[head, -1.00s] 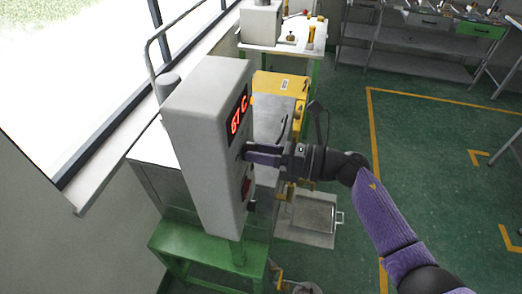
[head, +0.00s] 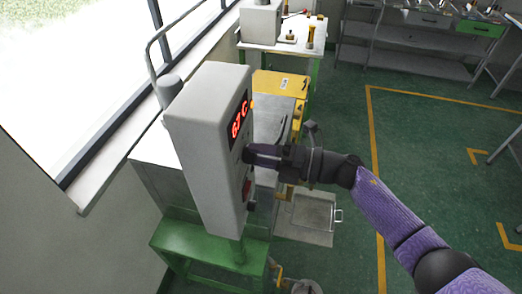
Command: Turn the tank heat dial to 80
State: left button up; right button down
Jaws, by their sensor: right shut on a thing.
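The wax injector's tall grey control box (head: 203,150) stands left of centre. Its red display (head: 239,119) faces right and appears to read 67 C, seen at a slant. My right gripper (head: 250,153) reaches in from the right and is shut on the heat dial on the box's front face, below the display. The dial itself is hidden by the fingers. A dark red switch (head: 246,190) and a dark knob (head: 252,204) sit lower on the same face. My left gripper is not in view.
The box stands on a green bench (head: 205,245) by a window. A yellow unit (head: 282,84) is behind it. A flat metal tray (head: 312,212) is below my right arm. Green floor to the right is clear.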

jog(key=shift+f+m+p, duration=0.1)
jog(key=shift+m+p, duration=1.1)
jog(key=shift+m, duration=3.5)
jog(key=shift+c, duration=0.7)
grip_release()
jog(key=b+v, duration=0.2)
jog(key=v, duration=0.8)
jog(key=shift+b, duration=0.35)
